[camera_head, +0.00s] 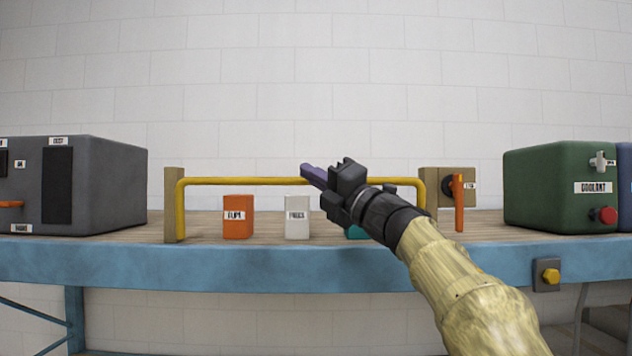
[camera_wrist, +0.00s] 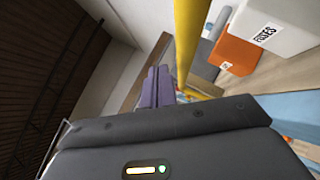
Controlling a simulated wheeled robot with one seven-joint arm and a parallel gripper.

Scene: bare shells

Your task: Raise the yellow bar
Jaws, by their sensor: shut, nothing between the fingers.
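The yellow bar (camera_head: 240,181) runs level between two upright posts at the front of the bench, with bent ends going down at both sides. My gripper (camera_head: 310,174) is in front of the bar's middle in the head view, with its purple fingers overlapping the bar's line. In the wrist view my gripper's fingers (camera_wrist: 155,88) are together and empty. The bar (camera_wrist: 190,40) passes close on their right there, not between them. I cannot tell whether the fingers touch it. My arm hides part of the bar's right half in the head view.
Behind the bar stand an orange box (camera_head: 238,218), a white box (camera_head: 297,217) labelled FUSES and a teal item (camera_head: 357,232) mostly hidden by my arm. A grey cabinet (camera_head: 110,185) is left, a green COOLANT box (camera_head: 550,185) right. An orange lever (camera_head: 459,205) is beside the right post.

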